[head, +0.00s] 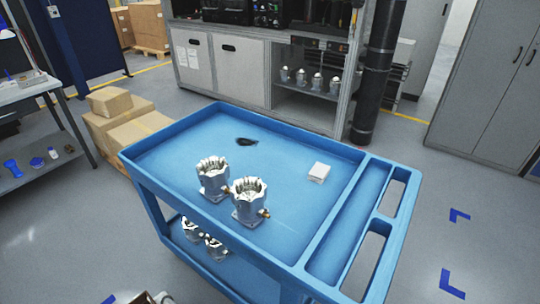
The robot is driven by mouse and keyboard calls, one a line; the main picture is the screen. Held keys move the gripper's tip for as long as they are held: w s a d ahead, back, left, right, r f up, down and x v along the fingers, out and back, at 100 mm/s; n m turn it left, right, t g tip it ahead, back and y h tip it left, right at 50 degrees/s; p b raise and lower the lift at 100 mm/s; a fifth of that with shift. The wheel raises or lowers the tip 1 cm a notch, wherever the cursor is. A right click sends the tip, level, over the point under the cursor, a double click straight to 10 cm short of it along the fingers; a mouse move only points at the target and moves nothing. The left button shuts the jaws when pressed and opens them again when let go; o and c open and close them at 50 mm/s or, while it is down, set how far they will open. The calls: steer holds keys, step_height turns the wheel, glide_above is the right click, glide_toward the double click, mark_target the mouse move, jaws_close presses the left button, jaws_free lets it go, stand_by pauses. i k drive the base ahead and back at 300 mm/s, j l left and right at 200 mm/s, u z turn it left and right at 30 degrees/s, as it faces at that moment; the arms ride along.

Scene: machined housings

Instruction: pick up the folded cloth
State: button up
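A small white folded cloth (319,170) lies flat on the top tray of a blue cart (343,153), right of the tray's middle. It looks like a thick square pad, and nothing touches it. My gripper cannot be made out in the head view. Only a small piece of something shows at the bottom edge, left of centre, and I cannot tell what it is.
Two machined metal housings (213,178) (249,199) stand on the tray left of the cloth. A small dark object (247,142) lies behind them. More housings sit on the cart's lower shelf. Cardboard boxes (130,118) stand left of the cart.

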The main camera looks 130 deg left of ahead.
mark_target(318, 174)
steer(key=u, duration=3.1)
